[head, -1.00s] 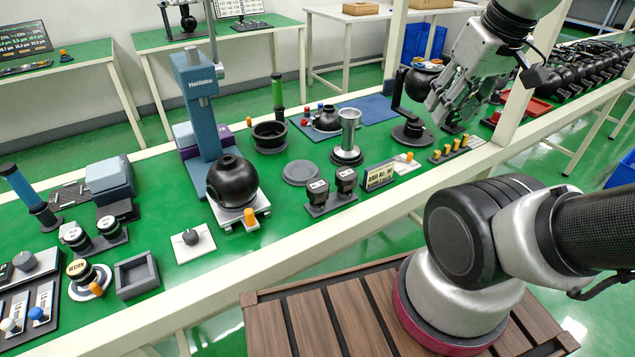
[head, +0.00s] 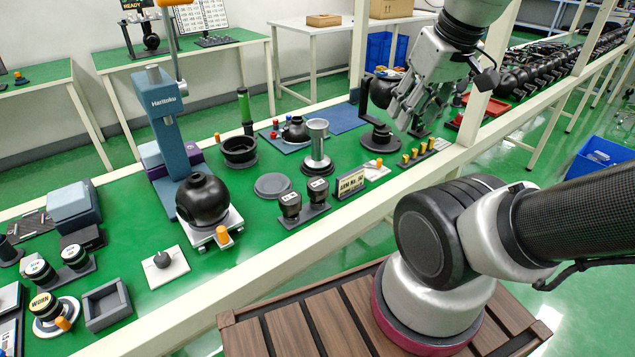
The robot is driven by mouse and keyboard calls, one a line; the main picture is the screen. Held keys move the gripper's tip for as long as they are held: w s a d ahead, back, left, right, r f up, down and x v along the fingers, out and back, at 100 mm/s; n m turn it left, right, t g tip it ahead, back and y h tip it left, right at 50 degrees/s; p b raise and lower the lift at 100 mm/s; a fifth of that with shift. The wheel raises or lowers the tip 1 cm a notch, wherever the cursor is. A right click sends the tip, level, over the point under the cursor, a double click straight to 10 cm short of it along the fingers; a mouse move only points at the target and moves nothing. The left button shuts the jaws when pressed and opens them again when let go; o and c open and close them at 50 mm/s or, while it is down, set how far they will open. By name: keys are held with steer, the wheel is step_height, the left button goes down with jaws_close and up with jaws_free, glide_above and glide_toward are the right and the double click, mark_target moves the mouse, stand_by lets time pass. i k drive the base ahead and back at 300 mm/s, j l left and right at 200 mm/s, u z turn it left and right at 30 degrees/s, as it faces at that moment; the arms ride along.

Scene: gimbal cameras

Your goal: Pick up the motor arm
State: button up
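A black L-shaped arm (head: 364,103) stands upright on a round dark base (head: 380,138) at the far side of the bench in the head view; it looks like the motor arm, though no label shows. A black ball-shaped part (head: 382,92) shows just behind my gripper, partly hidden. My gripper (head: 398,118) hangs above the bench, to the right of the upright arm and overlapping the base area in the picture. Its silver fingertips look apart, with nothing seen between them. Its height and distance from the arm are hard to judge.
A silver post (head: 317,145), a black ball on a stand (head: 204,200) and a blue press (head: 165,110) stand left on the bench. Several yellow-topped pegs (head: 418,152) stand at the right. A pale rail (head: 300,240) runs along the front edge; a pale upright post (head: 490,85) is close right of my gripper.

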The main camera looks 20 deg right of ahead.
mark_target(290, 201)
steer(key=k+l+u, duration=0.2)
steer(key=u, duration=0.15)
steer(key=k+l+u, duration=0.2)
steer(key=u, duration=0.15)
steer(key=k+l+u, duration=0.3)
steer(key=i+j, duration=0.05)
steer(key=j, duration=0.05)
